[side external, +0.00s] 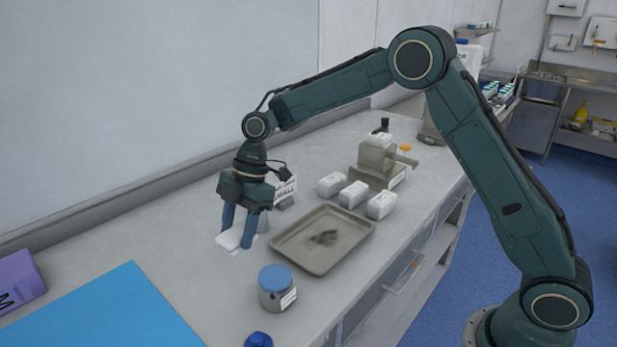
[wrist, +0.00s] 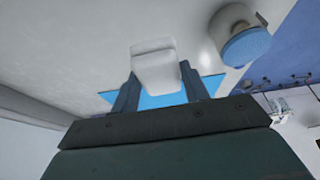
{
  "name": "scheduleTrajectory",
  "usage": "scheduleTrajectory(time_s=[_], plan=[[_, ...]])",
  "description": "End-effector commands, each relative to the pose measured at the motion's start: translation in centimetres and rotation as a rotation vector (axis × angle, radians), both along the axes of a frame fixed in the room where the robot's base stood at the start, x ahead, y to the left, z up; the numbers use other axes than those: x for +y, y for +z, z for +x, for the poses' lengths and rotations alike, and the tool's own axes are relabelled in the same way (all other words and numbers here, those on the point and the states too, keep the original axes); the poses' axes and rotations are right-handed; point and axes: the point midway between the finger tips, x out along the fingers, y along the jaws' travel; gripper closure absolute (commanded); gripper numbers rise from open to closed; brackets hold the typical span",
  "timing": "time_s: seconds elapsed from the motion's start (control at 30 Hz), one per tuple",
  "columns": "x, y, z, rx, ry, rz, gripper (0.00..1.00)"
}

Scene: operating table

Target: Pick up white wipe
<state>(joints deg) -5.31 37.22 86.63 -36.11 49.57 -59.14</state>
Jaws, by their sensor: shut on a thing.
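The white wipe (side external: 230,240) is a small pale block or folded pad at the left of the metal tray in the side view. My gripper (side external: 238,246) points down over it, with a blue-grey finger on each side. In the wrist view the white wipe (wrist: 154,66) sits between the two fingertips of my gripper (wrist: 158,90), and the fingers are shut on it. It is low, at or just above the counter; I cannot tell whether it touches the surface.
A metal tray (side external: 285,246) with a dark smudge lies right of my gripper. A blue-lidded jar (side external: 277,288) stands in front, with a blue sheet (side external: 105,315) at front left. Several white packs (side external: 354,194) and a beige device (side external: 378,165) stand behind the tray. A purple box (side external: 18,280) is far left.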

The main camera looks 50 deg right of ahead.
Motion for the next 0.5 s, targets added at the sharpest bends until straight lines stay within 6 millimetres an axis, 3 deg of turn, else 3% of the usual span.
scheduleTrajectory(time_s=[0.3,0.5], plan=[[0.0,7.8,0.1,-0.006,0.002,0.000,0.77],[-0.1,10.9,0.1,-0.005,0.000,-0.001,0.77]])
